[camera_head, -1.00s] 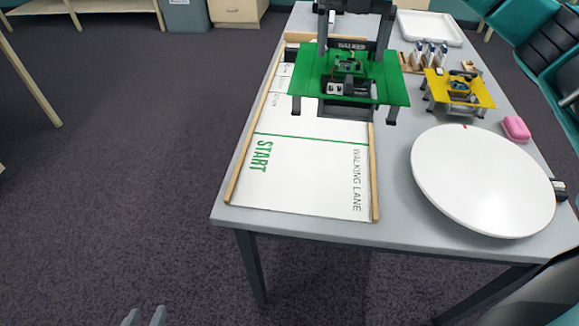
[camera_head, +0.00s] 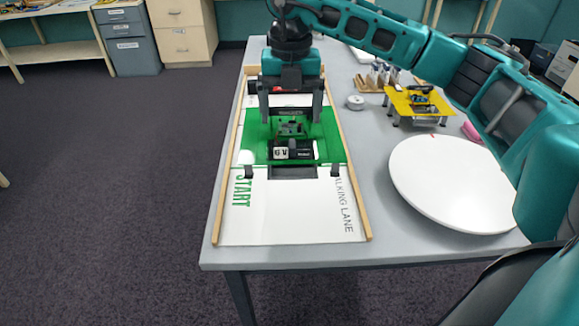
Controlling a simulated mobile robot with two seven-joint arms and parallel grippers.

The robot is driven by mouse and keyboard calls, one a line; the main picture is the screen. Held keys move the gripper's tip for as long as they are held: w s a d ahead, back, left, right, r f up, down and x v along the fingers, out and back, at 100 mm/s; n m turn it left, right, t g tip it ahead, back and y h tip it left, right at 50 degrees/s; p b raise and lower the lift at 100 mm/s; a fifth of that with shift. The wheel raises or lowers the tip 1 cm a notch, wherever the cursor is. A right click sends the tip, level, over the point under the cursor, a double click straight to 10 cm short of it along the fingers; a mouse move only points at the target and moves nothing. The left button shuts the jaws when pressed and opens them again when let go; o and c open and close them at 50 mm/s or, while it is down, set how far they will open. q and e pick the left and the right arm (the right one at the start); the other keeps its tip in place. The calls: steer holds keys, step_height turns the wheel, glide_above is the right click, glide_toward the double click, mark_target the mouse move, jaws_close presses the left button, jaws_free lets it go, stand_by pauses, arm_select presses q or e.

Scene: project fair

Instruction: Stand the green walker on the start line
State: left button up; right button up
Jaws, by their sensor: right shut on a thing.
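The green walker (camera_head: 257,130), a green plate with a small circuit board and a 6 V battery pack, is over the white walking lane (camera_head: 290,215). It looks level, with its near dark feet just above the START lettering (camera_head: 243,191). I cannot tell whether its feet touch the lane. My left gripper is out of view.
Wooden rails (camera_head: 355,200) edge the lane. To the right are a round white disc (camera_head: 450,185), a yellow walker (camera_head: 415,101), a pink case (camera_head: 471,131) and a small white round object (camera_head: 355,102). My right arm crosses above the table's right side.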

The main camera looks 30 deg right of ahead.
step_height(320, 180, down, 12)
steer(key=shift+r+b, duration=0.1)
steer(key=shift+b, duration=0.45)
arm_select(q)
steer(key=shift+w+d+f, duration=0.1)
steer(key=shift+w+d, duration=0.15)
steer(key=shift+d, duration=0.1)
arm_select(e)
steer(key=shift+f, duration=0.4)
steer(key=shift+f, duration=0.1)
steer(key=o, duration=0.9)
steer(key=shift+c, duration=0.2)
step_height(320, 180, up, 12)
steer(key=shift+a+f+p, duration=0.1)
steer(key=shift+f+p, duration=0.15)
steer(key=shift+p, duration=0.35)
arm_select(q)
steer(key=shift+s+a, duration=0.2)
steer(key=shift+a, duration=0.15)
arm_select(e)
steer(key=shift+r, duration=0.35)
